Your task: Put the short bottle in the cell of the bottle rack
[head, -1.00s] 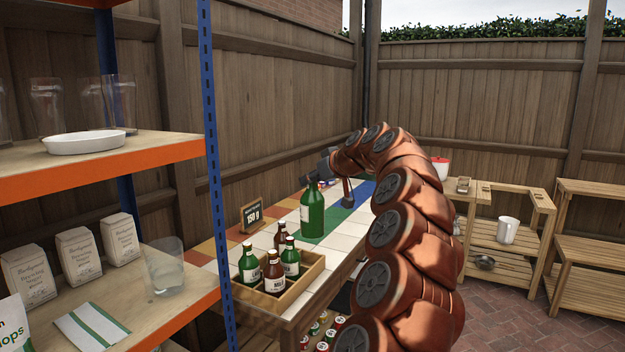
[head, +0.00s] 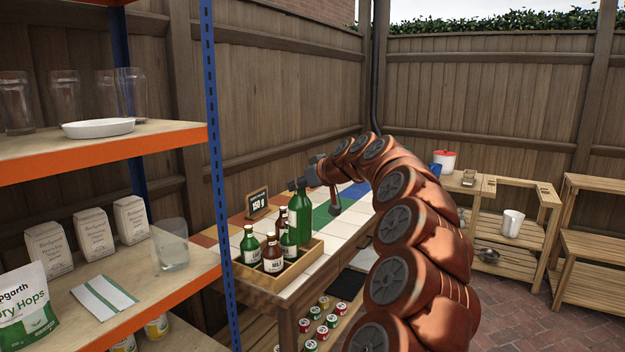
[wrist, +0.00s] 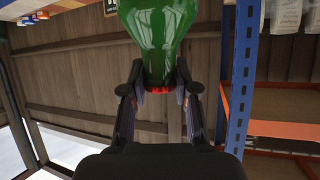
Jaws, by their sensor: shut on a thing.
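My gripper (head: 301,185) is shut on a green bottle (head: 301,214) by its top, and the bottle hangs upright beneath it. The wooden bottle rack (head: 300,268) stands on the near end of the tiled counter. It holds green and brown bottles with white labels. The held bottle is at the rack's far right side, its lower end partly hidden by a rack bottle. I cannot tell its height above the rack, and the free cell is hidden.
A small sign (head: 257,203) stands on the tiled counter (head: 345,226) behind the rack. A blue shelf post (head: 213,150) and shelves with glasses and packets are close on the left. Caps or cans lie on the lower shelf below the counter.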

